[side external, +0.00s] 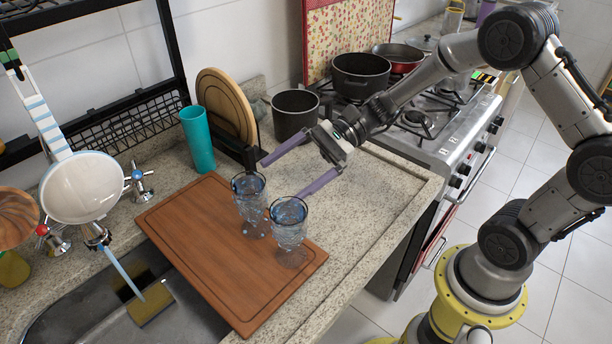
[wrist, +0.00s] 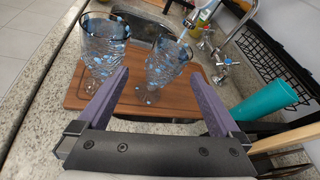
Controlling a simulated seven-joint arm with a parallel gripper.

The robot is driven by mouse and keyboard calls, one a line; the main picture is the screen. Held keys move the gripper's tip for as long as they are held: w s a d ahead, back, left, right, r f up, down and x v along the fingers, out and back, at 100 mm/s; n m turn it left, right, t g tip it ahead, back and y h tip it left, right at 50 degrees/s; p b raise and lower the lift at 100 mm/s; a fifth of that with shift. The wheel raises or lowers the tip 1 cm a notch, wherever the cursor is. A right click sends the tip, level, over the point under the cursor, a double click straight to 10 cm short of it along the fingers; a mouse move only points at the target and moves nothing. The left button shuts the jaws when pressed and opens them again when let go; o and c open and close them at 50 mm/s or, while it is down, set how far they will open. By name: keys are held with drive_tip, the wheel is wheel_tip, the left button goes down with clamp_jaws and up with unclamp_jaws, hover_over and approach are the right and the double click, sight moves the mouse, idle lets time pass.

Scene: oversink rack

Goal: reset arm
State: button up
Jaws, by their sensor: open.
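My gripper (side external: 281,175) is open, with its two purple fingers spread wide and nothing visible between them. It is above the counter beside the wooden board, on the stove side of two clear blue-patterned glasses. In the wrist view my gripper (wrist: 160,95) has its fingers pointing towards the glasses. The near glass (side external: 289,222) and the other glass (side external: 250,203) stand upright on the board. They also show in the wrist view, one glass at left (wrist: 103,45) and one in the middle (wrist: 163,68), both apparently beyond the fingertips.
The wooden board (side external: 190,235) lies partly over the sink (side external: 95,318). A teal cup (side external: 198,140), a round wooden board (side external: 226,105) and a dark pot (side external: 295,113) stand behind my gripper. The stove (side external: 430,125) holds pans. The counter (side external: 375,195) right of the gripper is clear.

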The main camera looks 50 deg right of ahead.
drive_tip(key=s+d+r+n+g+h, duration=0.1)
drive_tip(key=s+d+r+n+h, duration=0.1)
drive_tip(key=s+r+n+h, duration=0.25)
drive_tip(key=s+d+r+n+g+h, duration=0.1)
drive_tip(key=s+d+n+h, duration=0.1)
drive_tip(key=s+n+h, duration=0.35)
drive_tip(key=s+d+r+n+t+h, duration=0.2)
drive_tip(key=s+d+n+t+h, duration=0.1)
drive_tip(key=s+d+n, duration=0.4)
drive_tip(key=s+d+h, duration=0.1)
drive_tip(key=s+d, duration=0.1)
drive_tip(key=s, duration=0.1)
drive_tip(key=shift+t, duration=0.4)
drive_tip(key=shift+s, duration=0.1)
